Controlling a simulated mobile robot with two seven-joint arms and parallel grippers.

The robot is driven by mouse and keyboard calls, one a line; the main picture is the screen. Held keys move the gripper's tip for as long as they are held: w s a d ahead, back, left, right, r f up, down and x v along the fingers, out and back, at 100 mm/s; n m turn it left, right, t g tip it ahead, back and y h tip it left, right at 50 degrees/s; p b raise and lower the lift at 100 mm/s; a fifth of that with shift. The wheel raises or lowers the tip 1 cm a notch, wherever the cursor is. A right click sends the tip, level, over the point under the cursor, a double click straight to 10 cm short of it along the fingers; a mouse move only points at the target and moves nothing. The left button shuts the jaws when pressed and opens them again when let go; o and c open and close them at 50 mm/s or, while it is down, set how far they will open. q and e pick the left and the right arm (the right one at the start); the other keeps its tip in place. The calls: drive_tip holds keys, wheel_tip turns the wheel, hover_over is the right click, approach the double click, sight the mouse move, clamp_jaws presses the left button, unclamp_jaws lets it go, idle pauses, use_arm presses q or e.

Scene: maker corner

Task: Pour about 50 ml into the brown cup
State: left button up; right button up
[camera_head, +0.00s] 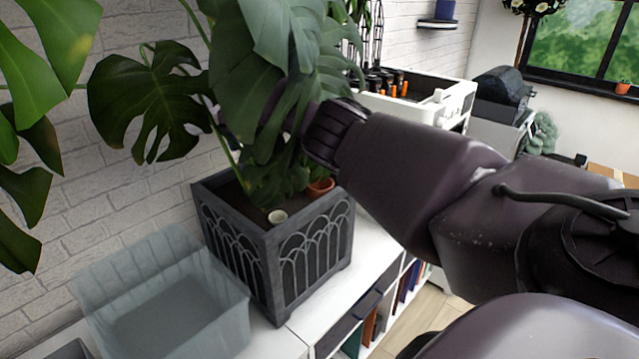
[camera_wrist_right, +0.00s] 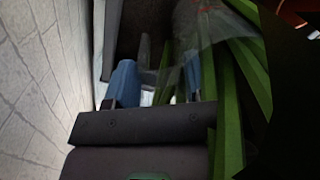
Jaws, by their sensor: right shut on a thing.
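A small reddish-brown cup (camera_head: 320,188) stands in the planter, partly covered by my right arm and leaves. A reddish-brown edge (camera_wrist_right: 292,14) at the top right of the right wrist view may be the same cup; I cannot tell. My right arm crosses the head view into the plant, and leaves hide its gripper there. In the right wrist view my right gripper (camera_wrist_right: 158,82), with blue finger pads, is shut on a clear see-through vessel (camera_wrist_right: 210,25). The vessel's contents and tilt cannot be made out. My left gripper is not in view.
The dark planter (camera_head: 315,255) holds a big-leaved plant (camera_head: 150,100) and a small cream cup (camera_head: 277,216). Green stems (camera_wrist_right: 228,120) crowd the right gripper. A translucent bin (camera_head: 215,320) stands left of the planter, beside a white brick wall (camera_head: 90,215).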

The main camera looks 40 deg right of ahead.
drive_tip(key=shift+w+f, duration=0.1)
drive_tip(key=shift+f, duration=0.2)
drive_tip(key=shift+d+r, duration=0.1)
